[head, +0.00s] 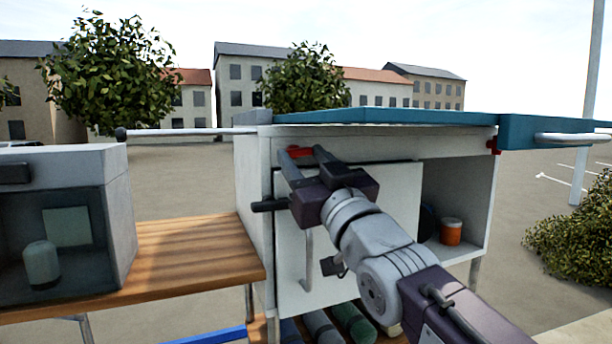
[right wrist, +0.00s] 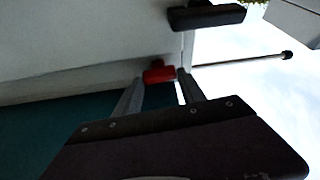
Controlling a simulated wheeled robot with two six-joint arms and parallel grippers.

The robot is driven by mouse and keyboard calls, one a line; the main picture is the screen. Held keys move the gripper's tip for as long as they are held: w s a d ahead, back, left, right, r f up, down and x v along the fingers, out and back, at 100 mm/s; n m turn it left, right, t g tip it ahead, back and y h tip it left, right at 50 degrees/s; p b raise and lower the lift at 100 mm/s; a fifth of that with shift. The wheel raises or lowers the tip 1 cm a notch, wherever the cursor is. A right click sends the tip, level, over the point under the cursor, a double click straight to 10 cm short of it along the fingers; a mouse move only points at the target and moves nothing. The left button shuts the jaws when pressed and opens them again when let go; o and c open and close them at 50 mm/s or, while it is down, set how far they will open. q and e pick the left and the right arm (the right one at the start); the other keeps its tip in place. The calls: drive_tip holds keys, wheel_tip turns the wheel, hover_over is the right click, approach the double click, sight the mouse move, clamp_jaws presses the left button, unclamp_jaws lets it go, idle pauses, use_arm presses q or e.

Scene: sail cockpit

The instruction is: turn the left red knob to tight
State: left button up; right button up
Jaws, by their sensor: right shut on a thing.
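The left red knob (head: 300,152) sits at the upper left corner of the white cabinet front, just under the teal top. My right gripper (head: 305,158) is shut on it, with one finger on each side. In the right wrist view the red knob (right wrist: 158,75) shows between the two fingertips of my right gripper (right wrist: 160,80). Any marking for tight cannot be made out. A second red knob (head: 494,146) is at the upper right corner of the cabinet. My left gripper is not in view.
A black handle (head: 270,205) juts out at the cabinet's left edge, below my gripper. A wooden bench (head: 195,255) and a grey box (head: 120,215) stand to the left. An orange jar (head: 451,231) stands inside the cabinet's open right part.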

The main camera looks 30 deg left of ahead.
drive_tip(key=shift+m+h, duration=0.3)
drive_tip(key=shift+m, duration=0.5)
drive_tip(key=shift+t, duration=0.4)
drive_tip(key=o, duration=1.4)
drive_tip(key=shift+c, duration=0.2)
drive_tip(key=shift+a, duration=0.15)
drive_tip(key=shift+s+f, duration=0.1)
drive_tip(key=shift+f, duration=0.1)
drive_tip(key=b+v, duration=0.5)
drive_tip(key=v, duration=0.4)
drive_tip(key=shift+r, duration=0.25)
